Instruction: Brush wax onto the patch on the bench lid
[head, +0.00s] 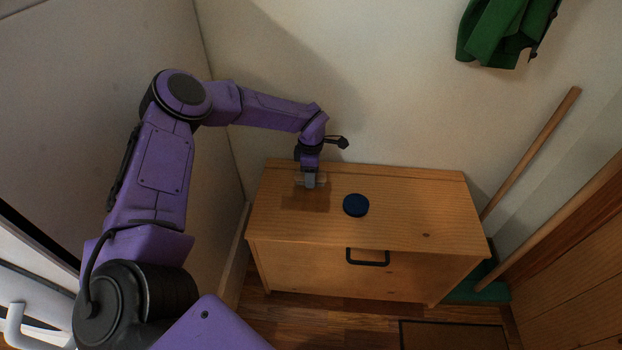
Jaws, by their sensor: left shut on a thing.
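The wooden bench (420,205) stands against the wall, its lid flat and shut. A darker brown patch (305,201) lies on the left part of the lid. My left gripper (310,183) points down over the patch's back edge. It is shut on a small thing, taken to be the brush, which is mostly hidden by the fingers. I cannot tell whether its tip touches the lid. A round dark blue tin (356,205) sits on the lid to the right of the patch. My right gripper is not in view.
A black handle (367,258) is on the bench front. A green garment (505,32) hangs on the wall at the upper right. Wooden poles (532,150) lean at the right, beside a green broom head (485,291). The lid's right part is clear.

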